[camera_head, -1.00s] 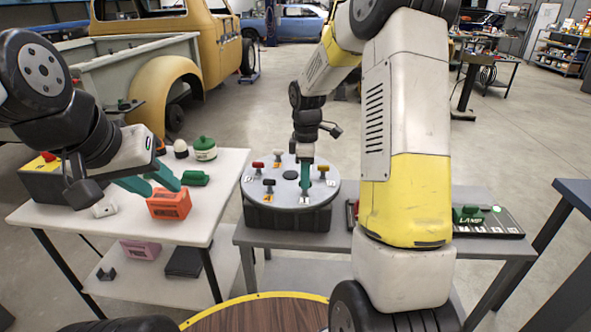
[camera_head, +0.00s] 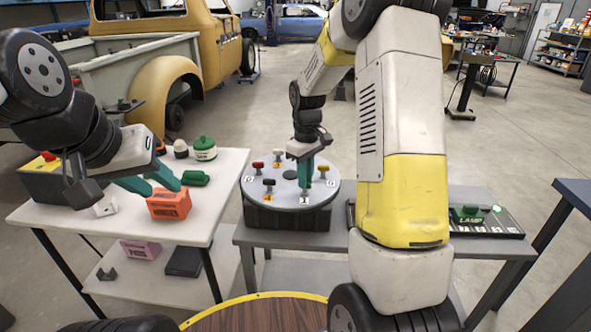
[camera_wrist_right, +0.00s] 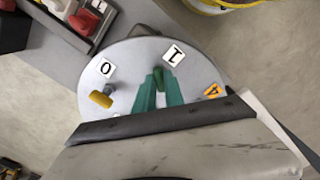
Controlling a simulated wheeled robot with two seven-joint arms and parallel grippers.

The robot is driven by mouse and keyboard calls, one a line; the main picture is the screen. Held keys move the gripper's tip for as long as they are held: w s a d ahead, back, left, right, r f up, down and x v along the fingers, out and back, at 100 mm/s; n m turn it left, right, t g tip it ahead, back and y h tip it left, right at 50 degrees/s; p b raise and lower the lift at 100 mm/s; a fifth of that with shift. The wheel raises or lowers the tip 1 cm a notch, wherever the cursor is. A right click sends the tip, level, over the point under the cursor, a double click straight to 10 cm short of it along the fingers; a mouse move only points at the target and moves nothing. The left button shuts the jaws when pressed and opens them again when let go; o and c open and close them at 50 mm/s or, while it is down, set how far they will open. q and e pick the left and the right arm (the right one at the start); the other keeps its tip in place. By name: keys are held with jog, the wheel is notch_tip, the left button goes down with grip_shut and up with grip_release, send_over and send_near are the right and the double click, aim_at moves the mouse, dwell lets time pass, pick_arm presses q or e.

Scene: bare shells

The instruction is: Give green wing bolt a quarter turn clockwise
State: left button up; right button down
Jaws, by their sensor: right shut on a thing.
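A round grey plate (camera_head: 249,193) stands on a dark base on the grey table, with several coloured wing bolts around its top. The green wing bolt (camera_wrist_right: 159,76) sits by the "1" label; my right fingers hide most of it. My right gripper (camera_head: 305,179) points down at the plate's front right and is shut on this bolt. In the right wrist view, its teal fingers (camera_wrist_right: 159,92) flank the bolt.
A yellow wing bolt (camera_wrist_right: 100,99) by the "0" label stands close to my right fingers. Red (camera_head: 257,166) and black (camera_head: 268,182) bolts stand further left on the plate. A lamp panel (camera_head: 487,222) lies at the right end of the grey table.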

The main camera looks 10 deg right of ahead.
jog(key=m, duration=0.5)
jog(key=shift+m, duration=0.3)
jog(key=m, duration=0.4)
jog(key=shift+w+m, duration=0.1)
jog(key=shift+m, duration=0.3)
jog(key=c, duration=1.4)
grip_release()
jog(key=shift+c, duration=0.2)
jog(key=shift+r, duration=3.95)
